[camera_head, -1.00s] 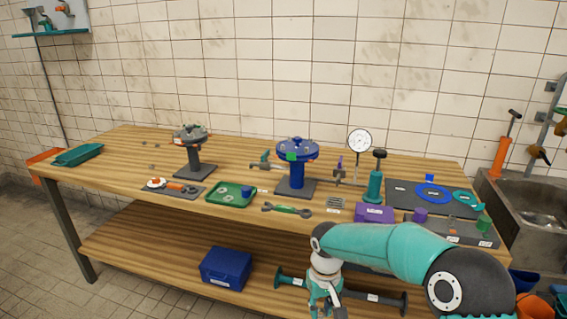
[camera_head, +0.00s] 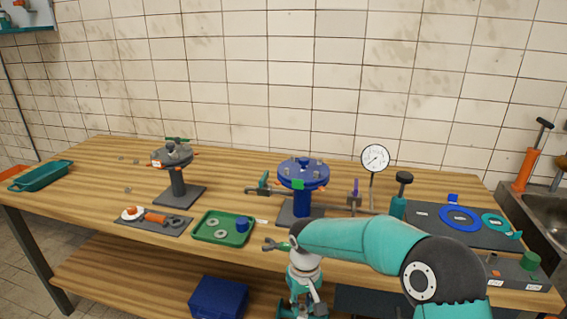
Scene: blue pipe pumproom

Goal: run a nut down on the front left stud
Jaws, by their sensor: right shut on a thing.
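A blue flange (camera_head: 303,176) with small studs and fasteners around its top stands on a pedestal at mid table. A green tag (camera_head: 298,184) is on its front rim. A grey flange (camera_head: 172,155) with studs stands on its own pedestal to the left. The separate studs and any nuts on them are too small to tell apart. My right gripper (camera_head: 302,309) is low at the bottom edge, in front of the table and below its top. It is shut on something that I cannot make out. My left gripper is not in view.
A green tray (camera_head: 222,227) holds washers and a blue part. A wrench (camera_head: 274,245) is partly hidden by my right arm. A dial gauge (camera_head: 375,158) stands right of the blue flange. A blue box (camera_head: 218,298) sits on the lower shelf. The table's left part is mostly clear.

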